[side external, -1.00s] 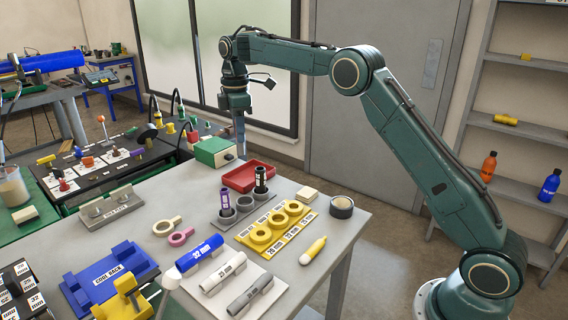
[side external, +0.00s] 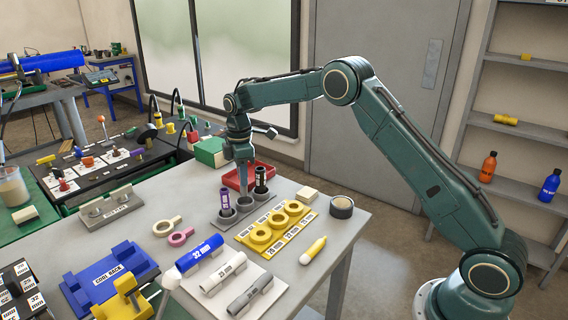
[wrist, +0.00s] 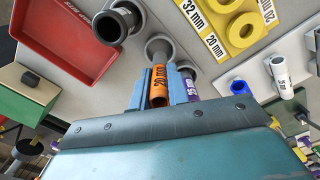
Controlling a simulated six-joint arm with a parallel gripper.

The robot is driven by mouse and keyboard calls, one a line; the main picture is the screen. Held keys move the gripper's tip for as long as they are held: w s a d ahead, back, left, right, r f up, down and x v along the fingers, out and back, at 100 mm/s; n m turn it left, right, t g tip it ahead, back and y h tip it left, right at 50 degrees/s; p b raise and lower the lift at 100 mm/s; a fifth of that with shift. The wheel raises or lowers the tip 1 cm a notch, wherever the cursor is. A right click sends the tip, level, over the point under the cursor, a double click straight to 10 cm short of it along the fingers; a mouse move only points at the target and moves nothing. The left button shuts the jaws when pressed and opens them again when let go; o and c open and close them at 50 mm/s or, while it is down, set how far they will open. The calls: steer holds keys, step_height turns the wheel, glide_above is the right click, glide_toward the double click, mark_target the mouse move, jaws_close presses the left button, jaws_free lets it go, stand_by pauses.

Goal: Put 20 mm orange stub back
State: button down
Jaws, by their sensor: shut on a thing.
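My gripper (side external: 243,180) is above the row of grey cups (side external: 245,204), over the middle one. In the wrist view its blue-grey fingers (wrist: 159,88) are shut on the orange stub (wrist: 158,84), marked 20 mm. The middle cup (wrist: 159,46) looks empty, and the stub appears just short of its opening; I cannot tell the height gap. A purple stub (side external: 225,197) stands in the cup on one side, close beside a finger in the wrist view (wrist: 189,80). A black stub (side external: 260,181) stands in the other end cup. The orange stub is not discernible in the side view.
A red tray (side external: 232,182) lies behind the cups, with a green box (side external: 210,152) left of it. A yellow ring board (side external: 262,240) lies in front. A tape roll (side external: 341,207) is at the right, and labelled pipes (side external: 222,273) lie nearer the front.

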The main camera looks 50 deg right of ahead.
mark_target(244, 194)
steer(key=shift+f, duration=2.1)
steer(key=shift+f, duration=0.15)
steer(key=c, duration=1.3)
jaws_free()
steer(key=shift+c, duration=0.2)
step_height(244, 194, up, 12)
steer(key=shift+r, duration=0.1)
steer(key=shift+r, duration=0.1)
